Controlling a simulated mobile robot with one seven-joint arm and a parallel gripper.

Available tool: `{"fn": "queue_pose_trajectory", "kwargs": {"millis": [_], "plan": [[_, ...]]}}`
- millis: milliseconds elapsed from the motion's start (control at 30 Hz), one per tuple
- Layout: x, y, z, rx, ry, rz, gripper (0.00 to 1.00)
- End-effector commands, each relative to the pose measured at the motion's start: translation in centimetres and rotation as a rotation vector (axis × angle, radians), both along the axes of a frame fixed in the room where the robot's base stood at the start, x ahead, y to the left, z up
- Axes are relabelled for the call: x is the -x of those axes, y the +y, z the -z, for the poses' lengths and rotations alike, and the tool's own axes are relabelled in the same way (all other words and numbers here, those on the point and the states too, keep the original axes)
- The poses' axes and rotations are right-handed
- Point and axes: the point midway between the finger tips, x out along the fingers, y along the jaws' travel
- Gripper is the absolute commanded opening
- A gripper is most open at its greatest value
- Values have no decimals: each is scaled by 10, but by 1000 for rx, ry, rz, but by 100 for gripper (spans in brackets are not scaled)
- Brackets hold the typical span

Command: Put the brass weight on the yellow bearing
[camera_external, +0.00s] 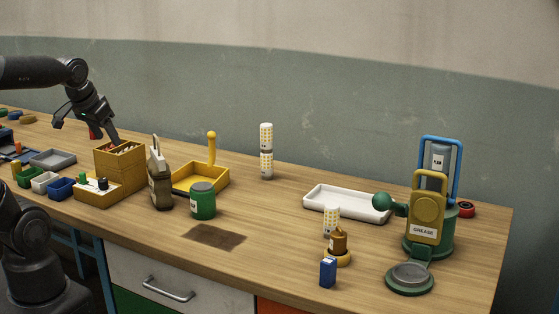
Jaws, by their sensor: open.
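A small brown-gold piece with a narrower top, which looks like the brass weight (339,244), stands upright at the front right of the table. Beneath it is a low yellow ring, which looks like the yellow bearing (336,259). The weight appears to rest on the ring, but at this size I cannot tell how well it is seated. My gripper (112,136) is open at the far left, at the top of a tan box (118,174), well away from both. The box front and small size hide its fingertips in part.
A blue box (328,272) and a white-yellow cylinder (331,221) stand close to the weight. A green grease pump (429,241) stands right. A white tray (347,204), green can (203,201), brown bottle (160,182) and yellow tray (201,178) also stand here. The table's middle has free room.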

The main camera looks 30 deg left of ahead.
Motion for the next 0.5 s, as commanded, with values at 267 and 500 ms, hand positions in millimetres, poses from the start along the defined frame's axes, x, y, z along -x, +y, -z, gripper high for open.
{"fn": "queue_pose_trajectory", "kwargs": {"millis": [267, 500], "plan": [[43, 31, 21, 45, -15, -90, 58], [46, 32, 23, 47, -14, -95, 58]]}}
